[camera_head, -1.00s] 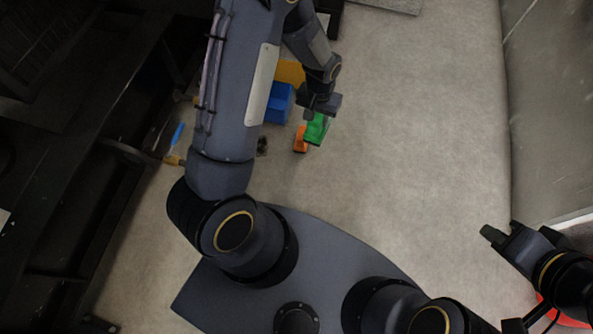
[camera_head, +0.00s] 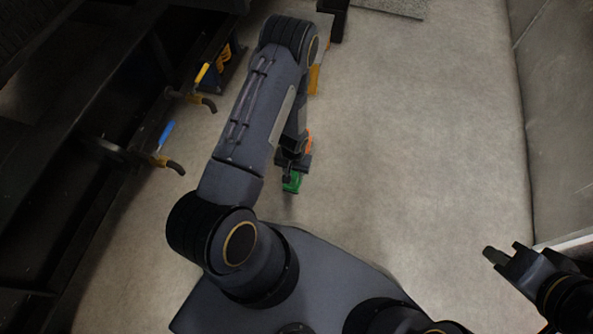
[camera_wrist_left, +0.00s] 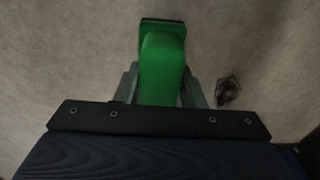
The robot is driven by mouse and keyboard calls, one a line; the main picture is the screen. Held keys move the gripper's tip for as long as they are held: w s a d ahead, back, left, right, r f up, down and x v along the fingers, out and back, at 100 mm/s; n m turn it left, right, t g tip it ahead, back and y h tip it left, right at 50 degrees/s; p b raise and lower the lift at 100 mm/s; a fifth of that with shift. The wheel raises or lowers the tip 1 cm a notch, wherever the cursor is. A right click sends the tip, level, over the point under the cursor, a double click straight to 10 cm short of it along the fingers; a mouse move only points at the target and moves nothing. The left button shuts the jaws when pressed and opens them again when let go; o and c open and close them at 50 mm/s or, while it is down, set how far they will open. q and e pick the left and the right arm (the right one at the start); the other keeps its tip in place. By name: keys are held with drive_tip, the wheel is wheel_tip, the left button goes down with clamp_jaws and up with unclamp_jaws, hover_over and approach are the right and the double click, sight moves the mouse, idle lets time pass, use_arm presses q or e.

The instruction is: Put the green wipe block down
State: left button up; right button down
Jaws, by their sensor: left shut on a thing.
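The green wipe block (camera_head: 291,182) is below my left gripper (camera_head: 290,172) in the head view, near the front of my base. In the left wrist view the block (camera_wrist_left: 163,60) stands out between the two fingers of the left gripper (camera_wrist_left: 163,85), which is shut on it. Pale floor shows behind the block; whether it touches the floor I cannot tell. My right gripper (camera_head: 503,256) is at the lower right of the head view, away from the block; its finger gap is not clear.
An orange thing (camera_head: 308,143) shows just beyond the left gripper, partly hidden. A yellow thing (camera_head: 314,80) shows beside the arm. Dark machinery with a blue-handled valve (camera_head: 166,136) and a yellow-handled valve (camera_head: 201,74) lines the left. A small dark patch (camera_wrist_left: 228,91) is on the floor. Open floor (camera_head: 420,150) lies right.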

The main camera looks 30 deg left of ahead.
use_arm(q)
drive_tip(key=w+f+b, duration=0.1)
drive_tip(key=w+f, duration=0.1)
drive_tip(key=f, duration=0.1)
drive_tip(key=w+a+f+b, duration=0.1)
drive_tip(key=w+f+b, duration=0.1)
drive_tip(key=f, duration=0.1)
drive_tip(key=w+a+f+b, duration=0.1)
drive_tip(key=w+f+b, duration=0.1)
drive_tip(key=f, duration=0.2)
drive_tip(key=shift+w+a, duration=0.1)
drive_tip(key=shift+a, duration=0.1)
drive_tip(key=shift+r, duration=0.15)
drive_tip(key=o, duration=1)
drive_tip(key=shift+c, duration=0.2)
